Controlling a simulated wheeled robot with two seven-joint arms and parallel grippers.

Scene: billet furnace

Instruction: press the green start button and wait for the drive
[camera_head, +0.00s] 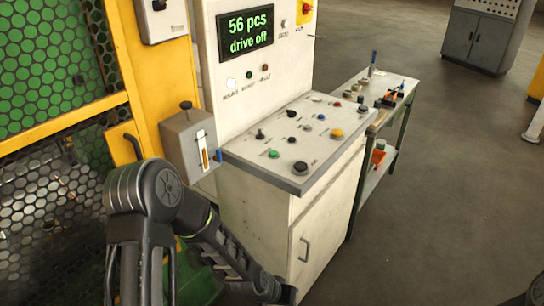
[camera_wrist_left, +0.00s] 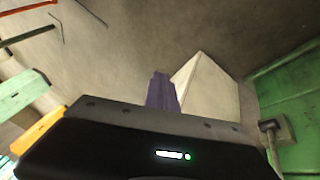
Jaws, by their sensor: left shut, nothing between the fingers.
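The green start button (camera_head: 274,154) sits on the sloped top of the control console (camera_head: 245,149), near its front left. It is uncovered, with nothing touching it. The display (camera_head: 250,32) above reads "56 pcs drive off". My left arm crosses the lower left of the head view and ends low in front of the console, below and apart from the button. In the left wrist view the fingers of my left gripper (camera_wrist_left: 161,76) are together and empty. The button cannot be made out in that view. My right gripper is not in view.
Other console controls include a yellow button (camera_head: 337,133) and a black knob (camera_head: 300,167). A grey lever box (camera_head: 188,142) is mounted left of the console. A workbench (camera_head: 402,85) with tools stands behind right.

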